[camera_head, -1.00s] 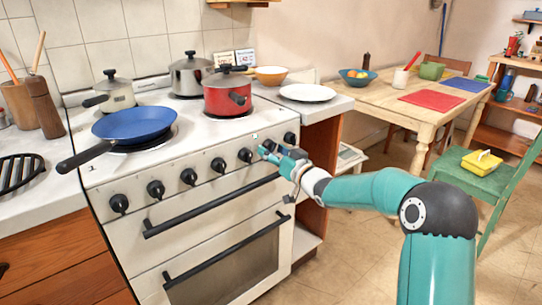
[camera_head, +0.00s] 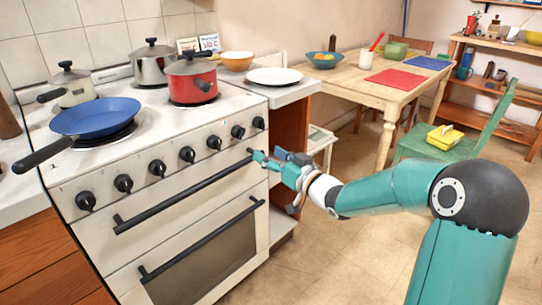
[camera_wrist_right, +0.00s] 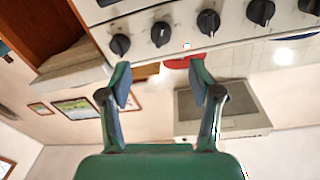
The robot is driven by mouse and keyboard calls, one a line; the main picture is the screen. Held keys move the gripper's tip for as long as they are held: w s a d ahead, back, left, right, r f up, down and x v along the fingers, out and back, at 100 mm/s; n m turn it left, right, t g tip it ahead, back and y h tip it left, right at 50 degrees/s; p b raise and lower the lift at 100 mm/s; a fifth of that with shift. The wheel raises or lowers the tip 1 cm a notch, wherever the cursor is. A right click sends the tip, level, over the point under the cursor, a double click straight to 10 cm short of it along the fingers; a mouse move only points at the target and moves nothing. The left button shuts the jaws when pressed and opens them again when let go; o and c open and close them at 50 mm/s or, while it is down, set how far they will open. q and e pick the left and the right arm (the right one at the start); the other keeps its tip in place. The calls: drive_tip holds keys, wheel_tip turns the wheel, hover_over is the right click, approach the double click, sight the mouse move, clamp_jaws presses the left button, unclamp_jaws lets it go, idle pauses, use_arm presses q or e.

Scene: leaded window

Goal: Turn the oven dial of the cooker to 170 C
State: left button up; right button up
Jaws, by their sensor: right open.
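The white cooker (camera_head: 150,205) stands at the left with a row of several black dials along its sloping front panel. The right-end dial (camera_head: 258,122) and the one beside it (camera_head: 238,131) are uncovered. I cannot tell which is the oven dial or read its marks. My right gripper (camera_head: 266,157) is open and empty, in front of the cooker's right end and below these dials. The right wrist view shows its spread fingers (camera_wrist_right: 158,75) apart from the dials, with the end dial (camera_wrist_right: 120,45) and its neighbour (camera_wrist_right: 160,33) beyond. My left gripper is out of view.
An oven handle (camera_head: 185,190) runs below the dials. A blue pan (camera_head: 97,117), a red pot (camera_head: 191,82) and other pots stand on the hob. A white plate (camera_head: 274,76) is on the counter. The floor at the right is clear before the green chair (camera_head: 460,140).

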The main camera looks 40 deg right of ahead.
drive_tip(key=n+y+b, duration=0.2)
drive_tip(key=n+b, duration=0.2)
approach(243, 135)
drive_tip(key=shift+m+h, duration=0.3)
drive_tip(key=shift+h, duration=0.1)
drive_tip(key=w, duration=0.3)
drive_tip(key=w+b, duration=0.1)
drive_tip(key=w, duration=0.2)
drive_tip(key=w+a, duration=0.1)
drive_tip(key=w, duration=0.3)
drive_tip(key=shift+b, duration=0.3)
drive_tip(key=shift+s, duration=0.1)
drive_tip(key=c, duration=1.1)
drive_tip(key=shift+c, duration=0.2)
